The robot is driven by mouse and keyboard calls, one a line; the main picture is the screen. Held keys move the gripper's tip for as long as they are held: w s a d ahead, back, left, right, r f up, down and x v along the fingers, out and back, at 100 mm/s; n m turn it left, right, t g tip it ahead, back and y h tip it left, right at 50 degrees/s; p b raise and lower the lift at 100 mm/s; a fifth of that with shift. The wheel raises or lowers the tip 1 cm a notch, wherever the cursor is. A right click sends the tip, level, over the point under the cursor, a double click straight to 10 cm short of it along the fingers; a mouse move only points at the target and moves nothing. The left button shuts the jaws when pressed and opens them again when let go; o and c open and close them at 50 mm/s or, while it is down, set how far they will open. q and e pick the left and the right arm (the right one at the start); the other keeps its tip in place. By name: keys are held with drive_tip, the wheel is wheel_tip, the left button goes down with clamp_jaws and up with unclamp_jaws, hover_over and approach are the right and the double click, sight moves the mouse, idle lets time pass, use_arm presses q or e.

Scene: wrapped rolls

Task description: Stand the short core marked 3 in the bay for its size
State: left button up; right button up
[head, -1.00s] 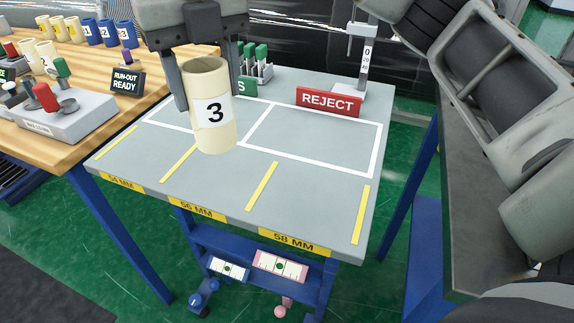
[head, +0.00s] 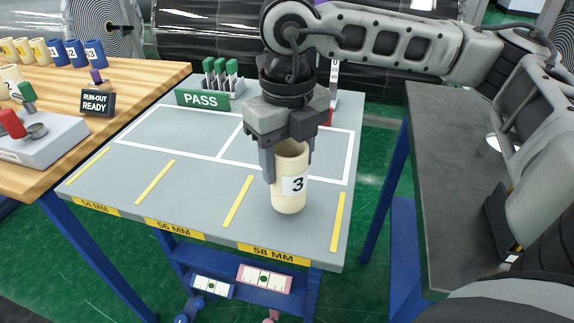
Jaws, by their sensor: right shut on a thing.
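The short core marked 3 (head: 289,198) is a cream tube with a white label, upright in the head view. My right gripper (head: 289,167) points down and is shut on its upper part. The core is at the 58 MM bay (head: 262,226), between the two right-hand yellow lines; I cannot tell whether its base touches the grey table (head: 210,205). The 56 MM bay (head: 190,205) and 54 MM bay (head: 115,182) to its left are empty. My left gripper is not in view.
Behind the bays are two empty white-outlined areas and the PASS sign (head: 203,99). The REJECT sign is mostly hidden by my right gripper. A wooden bench (head: 140,85) at left holds several cores and a RUN-OUT READY sign (head: 97,103). A dark table (head: 440,170) stands at right.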

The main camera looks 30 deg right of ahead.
drive_tip(key=shift+f, duration=1)
drive_tip(key=shift+f, duration=0.2)
drive_tip(key=o, duration=1.1)
drive_tip(key=shift+r, duration=0.1)
wheel_tip(320, 180, up, 12)
drive_tip(key=shift+r, duration=0.1)
